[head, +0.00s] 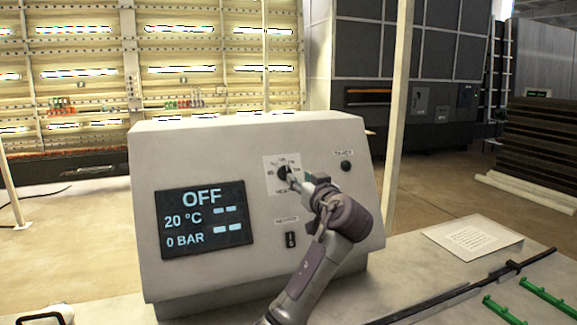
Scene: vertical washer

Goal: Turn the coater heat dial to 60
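A white sloped control box (210,155) stands on the table. Its black heat dial (283,172) sits on a white label plate with small markings around it; the setting is too small and too covered to read. The gripper and wrist hide the lower right of the label plate. The screen (205,219) reads OFF, 20 °C and 0 BAR. My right gripper is not in view.
A small dark switch (291,239) is below the dial, left of my wrist. A round dark knob (346,166) is at the upper right of the panel. A paper sheet (471,237), a dark rail and green parts (503,309) lie to the right.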

